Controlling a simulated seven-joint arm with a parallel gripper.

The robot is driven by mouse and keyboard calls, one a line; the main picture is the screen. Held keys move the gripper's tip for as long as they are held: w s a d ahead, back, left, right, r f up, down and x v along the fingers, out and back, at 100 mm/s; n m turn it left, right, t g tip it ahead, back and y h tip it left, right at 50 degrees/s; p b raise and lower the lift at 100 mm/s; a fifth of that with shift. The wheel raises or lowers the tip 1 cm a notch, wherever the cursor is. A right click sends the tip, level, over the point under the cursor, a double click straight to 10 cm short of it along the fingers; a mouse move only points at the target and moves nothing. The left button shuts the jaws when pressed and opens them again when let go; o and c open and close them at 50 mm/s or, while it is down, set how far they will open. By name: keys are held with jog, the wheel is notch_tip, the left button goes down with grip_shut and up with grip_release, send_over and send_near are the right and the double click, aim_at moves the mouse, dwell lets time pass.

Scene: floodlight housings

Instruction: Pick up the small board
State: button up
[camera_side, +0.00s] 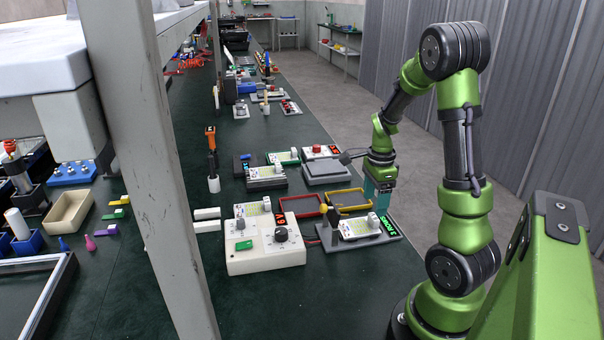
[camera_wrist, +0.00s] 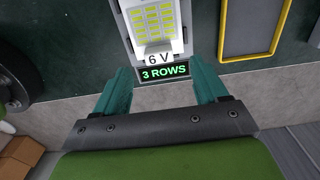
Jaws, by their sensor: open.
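The small board (camera_side: 357,229) is a white panel with rows of yellow cells, lying on a dark grey stand near the table's right edge. In the wrist view the board (camera_wrist: 153,18) is at the top centre, with a "6 V" label and a green-lit "3 ROWS" display (camera_wrist: 165,71) at its near end. My gripper (camera_side: 378,203) has teal fingers and hangs above and behind that stand in the side view. In the wrist view my gripper (camera_wrist: 160,70) is open and empty, its fingers to either side of the display end. I cannot tell its exact height.
A yellow frame (camera_side: 346,208) and a red frame (camera_side: 301,206) lie behind the stand. A cream control box (camera_side: 265,250) with a "6 V" display stands left of it. More boards and a grey block (camera_side: 326,172) sit farther back.

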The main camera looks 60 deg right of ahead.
aim_at(371, 218)
jog(key=shift+w+a+f, duration=0.1)
jog(key=shift+a+f, duration=0.05)
jog(key=shift+f, duration=1.25)
jog(key=shift+w+a+f, duration=0.1)
jog(key=shift+a+f, duration=0.05)
jog(key=shift+f, duration=1.2)
jog(key=shift+c, duration=0.3)
